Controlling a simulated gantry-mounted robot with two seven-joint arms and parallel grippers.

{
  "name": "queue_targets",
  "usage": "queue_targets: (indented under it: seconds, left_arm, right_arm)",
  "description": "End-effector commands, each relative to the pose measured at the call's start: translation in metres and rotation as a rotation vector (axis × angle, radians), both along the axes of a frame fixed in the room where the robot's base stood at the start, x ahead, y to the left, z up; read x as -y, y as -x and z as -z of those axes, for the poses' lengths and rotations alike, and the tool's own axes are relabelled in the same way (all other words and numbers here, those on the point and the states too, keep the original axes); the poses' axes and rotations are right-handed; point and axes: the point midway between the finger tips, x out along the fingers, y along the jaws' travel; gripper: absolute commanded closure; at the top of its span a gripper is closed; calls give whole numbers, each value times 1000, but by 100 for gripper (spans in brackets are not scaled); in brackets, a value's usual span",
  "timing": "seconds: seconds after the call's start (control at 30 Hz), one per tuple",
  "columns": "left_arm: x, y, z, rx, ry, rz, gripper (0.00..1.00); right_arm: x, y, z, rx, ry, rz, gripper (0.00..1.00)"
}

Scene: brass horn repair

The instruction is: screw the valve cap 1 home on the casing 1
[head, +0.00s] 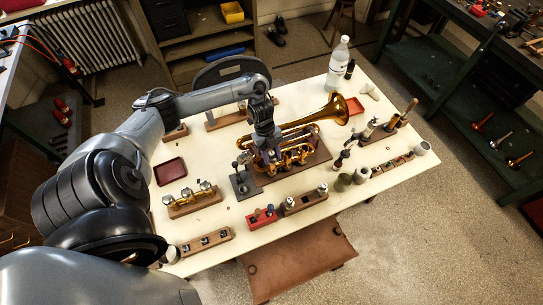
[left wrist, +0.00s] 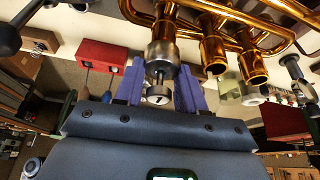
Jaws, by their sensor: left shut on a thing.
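The brass horn (head: 297,126) lies in its wooden holder on the table, bell to the right. My left gripper (head: 262,158) is over the near left part of the horn, where it hides some of the valves. In the left wrist view my left gripper (left wrist: 161,68) has its two blue fingers on either side of the silver valve cap 1 (left wrist: 162,55), shut on it. A stem with a round button (left wrist: 158,94) stands out from the cap between the fingers. The cap sits in line with the end of brass casing 1 (left wrist: 164,14); I cannot tell how far it is seated.
A red block (left wrist: 101,54) stands left of the fingers in the wrist view. Wooden racks (head: 195,203) with small parts, a dark red tray (head: 170,171) and a clear bottle (head: 338,63) stand on the table (head: 400,165). Two more brass casings (left wrist: 213,52) are close on the right.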

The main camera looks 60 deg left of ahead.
Motion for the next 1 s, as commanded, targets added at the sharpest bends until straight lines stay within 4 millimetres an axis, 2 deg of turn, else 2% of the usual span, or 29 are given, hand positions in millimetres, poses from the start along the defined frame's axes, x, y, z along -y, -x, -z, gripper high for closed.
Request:
queue_targets:
  seconds: [0.57,0.73,1.0]
  left_arm:
    - [0,0,0,-2,0,41,97]
    - [-1,-1,-1,0,-2,143,98]
    - [-1,-2,-3,0,-3,373,98]
  right_arm:
    - [2,0,4,0,8,-5,57]
    - [2,0,6,0,7,-5,57]
    - [1,0,-4,0,5,-4,57]
